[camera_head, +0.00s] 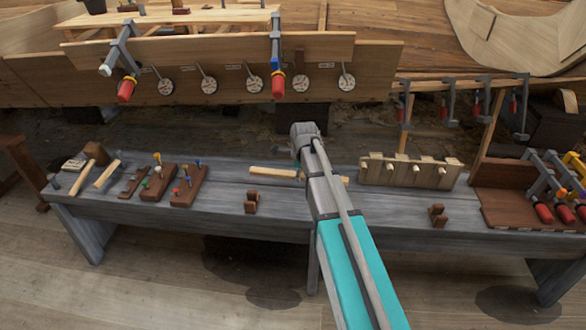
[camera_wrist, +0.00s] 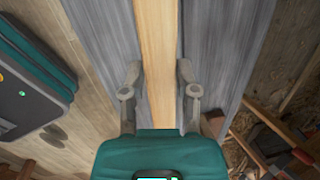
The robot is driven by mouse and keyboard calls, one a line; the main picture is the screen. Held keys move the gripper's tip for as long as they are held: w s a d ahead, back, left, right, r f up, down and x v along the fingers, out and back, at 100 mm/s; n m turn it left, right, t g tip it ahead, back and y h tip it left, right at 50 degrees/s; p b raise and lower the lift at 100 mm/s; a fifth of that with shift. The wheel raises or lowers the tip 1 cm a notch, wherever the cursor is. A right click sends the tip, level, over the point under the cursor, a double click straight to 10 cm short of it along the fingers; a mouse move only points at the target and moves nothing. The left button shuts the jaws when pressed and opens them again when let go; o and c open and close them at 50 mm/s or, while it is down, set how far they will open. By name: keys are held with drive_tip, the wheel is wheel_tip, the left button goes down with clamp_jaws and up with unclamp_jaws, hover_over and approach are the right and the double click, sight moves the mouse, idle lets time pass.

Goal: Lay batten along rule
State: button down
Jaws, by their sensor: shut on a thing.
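The batten (camera_head: 272,172) is a pale wooden strip over the middle of the grey bench (camera_head: 225,190). My arm hides its middle, and a short end shows to the right. In the wrist view the batten (camera_wrist: 155,50) runs lengthwise between the two fingers of my gripper (camera_wrist: 158,82), which is shut on it. Grey bench planks lie on both sides of it. I cannot tell if it rests on the bench or hangs just above. My fingers are hidden in the head view. I cannot make out a rule.
Small brown notched blocks (camera_head: 251,202) and (camera_head: 437,215) stand along the bench front. A mallet (camera_head: 96,153) and peg blocks (camera_head: 158,184) are at the left. A pale pegged rack (camera_head: 410,171) and red-handled clamps (camera_head: 543,212) stand right. The hull planking (camera_head: 220,78) rises behind.

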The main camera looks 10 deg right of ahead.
drive_tip(key=s+d+r+p, duration=0.2)
drive_tip(key=s+r, duration=0.1)
drive_tip(key=s, duration=0.4)
drive_tip(key=shift+d+r+p, duration=0.15)
drive_tip(key=shift+d+p, duration=0.15)
drive_tip(key=shift+d, duration=0.05)
drive_tip(key=shift+s, duration=0.25)
idle(0.6)
